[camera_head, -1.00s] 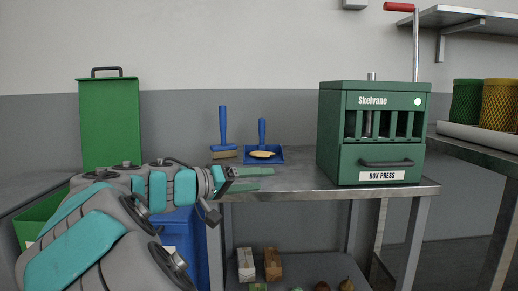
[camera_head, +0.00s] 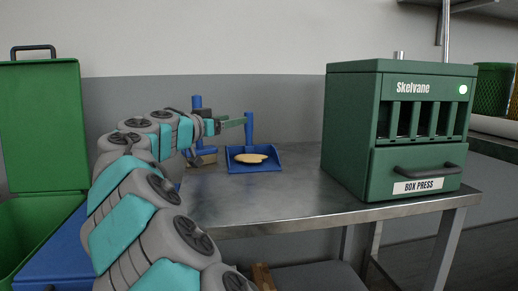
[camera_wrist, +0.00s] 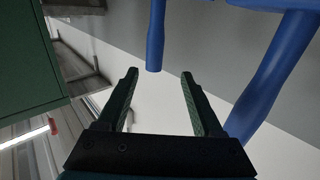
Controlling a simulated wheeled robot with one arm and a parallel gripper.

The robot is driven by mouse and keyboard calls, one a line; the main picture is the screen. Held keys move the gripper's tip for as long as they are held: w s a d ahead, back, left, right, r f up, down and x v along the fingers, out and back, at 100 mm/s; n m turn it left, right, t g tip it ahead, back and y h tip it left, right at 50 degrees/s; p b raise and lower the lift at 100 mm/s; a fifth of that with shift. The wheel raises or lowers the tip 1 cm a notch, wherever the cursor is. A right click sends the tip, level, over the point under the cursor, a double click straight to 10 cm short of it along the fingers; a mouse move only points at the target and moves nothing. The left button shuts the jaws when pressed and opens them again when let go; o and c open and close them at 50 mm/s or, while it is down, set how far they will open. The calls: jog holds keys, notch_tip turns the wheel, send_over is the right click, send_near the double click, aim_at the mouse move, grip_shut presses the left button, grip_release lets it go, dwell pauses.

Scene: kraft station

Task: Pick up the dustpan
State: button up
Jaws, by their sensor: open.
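The dustpan (camera_head: 262,168) is a blue pan with an upright blue handle, standing on the metal table with a flat tan piece in it. My gripper (camera_head: 243,121) is open, at the height of the dustpan's handle and just left of it in the head view. In the wrist view, which looks upside down, my gripper (camera_wrist: 159,72) has its two dark green fingers apart. The dustpan's handle (camera_wrist: 155,35) shows ahead, in line with the gap between them. Whether a finger touches it, I cannot tell.
A blue-handled brush (camera_head: 205,160) stands left of the dustpan, partly behind my arm; its handle (camera_wrist: 272,85) is at right in the wrist view. The green box press (camera_head: 390,130) stands on the table (camera_head: 290,200) at right. The tabletop between is clear. A green bin (camera_head: 40,130) is at left.

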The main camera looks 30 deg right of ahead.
aim_at(249, 136)
jog(key=x, duration=0.7)
jog(key=shift+s+d+f+p, duration=0.2)
jog(key=shift+s+d+p, duration=0.05)
jog(key=shift+d+p, duration=0.15)
grip_shut()
dwell(1.1)
